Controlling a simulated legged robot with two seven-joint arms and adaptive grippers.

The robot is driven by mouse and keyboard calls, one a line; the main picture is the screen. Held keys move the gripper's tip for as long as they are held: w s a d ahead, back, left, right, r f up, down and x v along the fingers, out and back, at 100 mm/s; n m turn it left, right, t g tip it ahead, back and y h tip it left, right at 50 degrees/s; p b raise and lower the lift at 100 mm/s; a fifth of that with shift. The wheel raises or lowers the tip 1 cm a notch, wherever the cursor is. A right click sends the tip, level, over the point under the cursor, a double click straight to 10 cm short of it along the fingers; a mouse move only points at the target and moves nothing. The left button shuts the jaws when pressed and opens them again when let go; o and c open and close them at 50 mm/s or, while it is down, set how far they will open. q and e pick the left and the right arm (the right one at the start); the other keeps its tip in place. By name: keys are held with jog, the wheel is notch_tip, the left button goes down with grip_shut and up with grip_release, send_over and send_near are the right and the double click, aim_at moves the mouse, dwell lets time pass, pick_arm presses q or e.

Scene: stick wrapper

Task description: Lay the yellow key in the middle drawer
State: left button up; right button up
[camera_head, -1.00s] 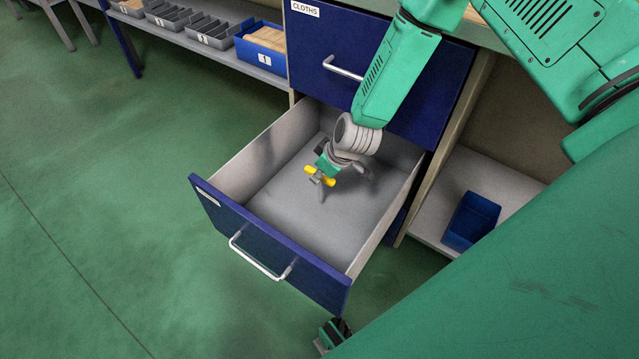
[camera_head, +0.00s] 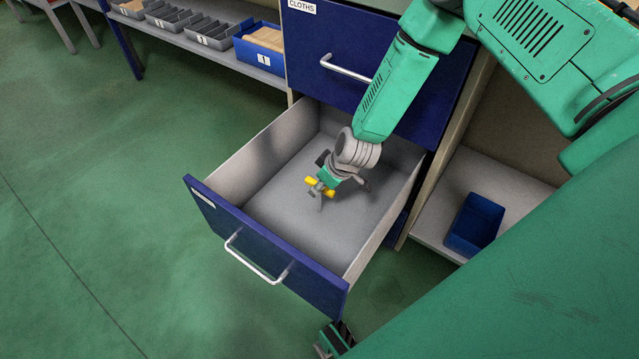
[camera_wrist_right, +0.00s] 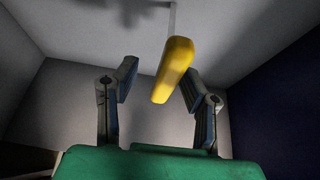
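The yellow key (camera_head: 313,182) is inside the open blue-fronted drawer (camera_head: 245,232), below the shut drawer labelled CLOTHS (camera_head: 375,75). My right gripper (camera_head: 324,192) reaches down into the open drawer around the key. In the right wrist view the key's thick yellow handle (camera_wrist_right: 174,68) stands between the spread fingers, nearer the right one, with a clear gap on the left. Its thin grey shaft points away. My right gripper is open; I cannot tell whether the key rests on the drawer floor.
The drawer is otherwise empty, with grey side walls around my gripper. A blue bin (camera_head: 473,224) stands on a shelf to the right. Grey trays (camera_head: 212,33) and a blue box (camera_head: 259,52) stand on the back shelf. The floor at left is clear.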

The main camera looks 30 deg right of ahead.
jog(key=shift+r, duration=0.2)
jog(key=p+v, duration=0.4)
jog(key=v, duration=0.6)
jog(key=shift+r, duration=0.45)
jog(key=shift+s+r, duration=0.35)
jog(key=shift+r, duration=0.2)
jog(key=shift+s, duration=0.1)
